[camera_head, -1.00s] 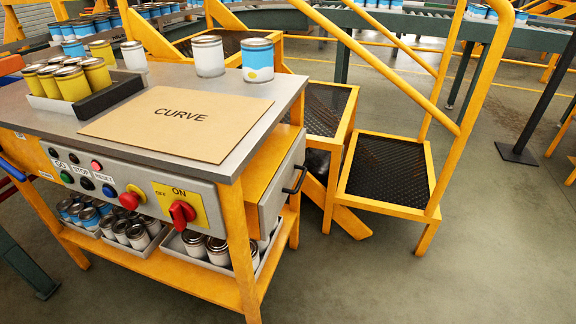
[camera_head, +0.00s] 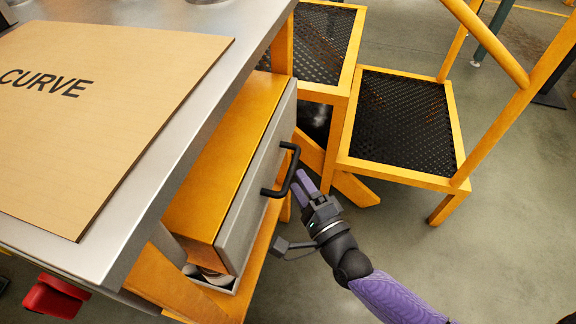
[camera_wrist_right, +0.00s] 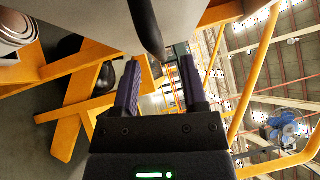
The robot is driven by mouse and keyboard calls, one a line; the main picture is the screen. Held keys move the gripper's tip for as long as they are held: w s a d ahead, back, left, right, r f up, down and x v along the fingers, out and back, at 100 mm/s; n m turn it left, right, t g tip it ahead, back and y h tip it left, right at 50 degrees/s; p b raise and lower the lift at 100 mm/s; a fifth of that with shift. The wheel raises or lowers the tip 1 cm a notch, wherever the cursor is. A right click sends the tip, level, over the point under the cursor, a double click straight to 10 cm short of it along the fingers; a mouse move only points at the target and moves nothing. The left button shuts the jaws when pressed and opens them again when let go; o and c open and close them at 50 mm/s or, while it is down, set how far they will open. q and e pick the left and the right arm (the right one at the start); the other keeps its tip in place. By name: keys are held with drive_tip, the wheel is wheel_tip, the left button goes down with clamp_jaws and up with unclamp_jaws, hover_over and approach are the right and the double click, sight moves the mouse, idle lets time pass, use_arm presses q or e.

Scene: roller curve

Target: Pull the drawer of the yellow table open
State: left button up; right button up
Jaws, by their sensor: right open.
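The yellow table (camera_head: 165,285) with a grey top stands at the left in the head view. Its drawer (camera_head: 262,165) has a grey front and a black bar handle (camera_head: 284,172) facing right. My right gripper (camera_head: 303,184) is just right of the handle, with its purple fingers pointing toward it. In the right wrist view the gripper (camera_wrist_right: 160,80) is open, with a gap between its fingers. The dark handle (camera_wrist_right: 147,28) shows ahead of that gap, near the fingertips; I cannot tell whether it touches them. My left gripper is not in view.
Yellow steps with black mesh treads (camera_head: 400,120) stand right of the table, close behind my right gripper. A brown CURVE board (camera_head: 110,100) lies on the tabletop. A red switch (camera_head: 55,297) is at lower left. Bare floor lies at the lower right.

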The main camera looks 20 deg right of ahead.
sight(291, 168)
drive_tip(key=x, duration=0.4)
drive_tip(key=shift+w+f+b, duration=0.1)
drive_tip(key=shift+b, duration=0.3)
clamp_jaws()
idle(0.5)
idle(0.4)
